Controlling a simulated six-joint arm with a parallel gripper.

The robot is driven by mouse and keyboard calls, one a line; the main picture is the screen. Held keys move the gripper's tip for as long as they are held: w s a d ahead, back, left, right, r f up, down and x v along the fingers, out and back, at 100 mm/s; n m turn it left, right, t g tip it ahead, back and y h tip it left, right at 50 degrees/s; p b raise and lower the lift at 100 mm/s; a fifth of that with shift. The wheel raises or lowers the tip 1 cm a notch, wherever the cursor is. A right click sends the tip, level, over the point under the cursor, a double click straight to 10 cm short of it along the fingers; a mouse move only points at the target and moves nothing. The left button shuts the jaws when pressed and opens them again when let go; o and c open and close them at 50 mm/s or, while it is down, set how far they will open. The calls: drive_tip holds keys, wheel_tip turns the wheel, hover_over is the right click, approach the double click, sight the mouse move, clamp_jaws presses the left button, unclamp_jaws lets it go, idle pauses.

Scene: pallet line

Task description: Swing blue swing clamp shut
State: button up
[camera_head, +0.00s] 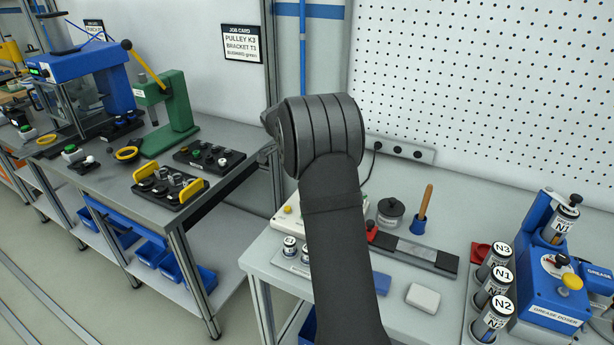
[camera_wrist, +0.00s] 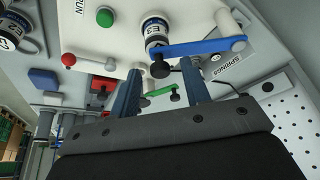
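The blue swing clamp (camera_wrist: 203,47) is in the wrist view, a flat blue bar running from a white post at right to a black knob (camera_wrist: 160,69) at its left end. Its bar passes over or beside the lower end of a white-and-dark cylinder marked E2 (camera_wrist: 154,28); I cannot tell whether they touch. My gripper (camera_wrist: 161,70) is open, its two blue-grey fingers apart, with the black knob showing between their tips. I cannot tell its depth from the knob. In the head view my own arm hides the gripper and clamp.
A green clamp bar (camera_wrist: 162,90) with black knobs shows between the fingers. A green button (camera_wrist: 104,17) and a red ball knob (camera_wrist: 68,59) are nearby. In the head view, a dark bar fixture (camera_head: 413,250) and the grease doser (camera_head: 556,290) stand right of my arm.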

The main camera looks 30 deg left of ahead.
drive_tip(key=v, duration=1.7)
drive_tip(key=shift+r, duration=0.15)
drive_tip(key=shift+s+a, duration=0.1)
drive_tip(key=shift+s, duration=0.05)
drive_tip(key=x, duration=1.7)
drive_tip(key=shift+w, duration=0.2)
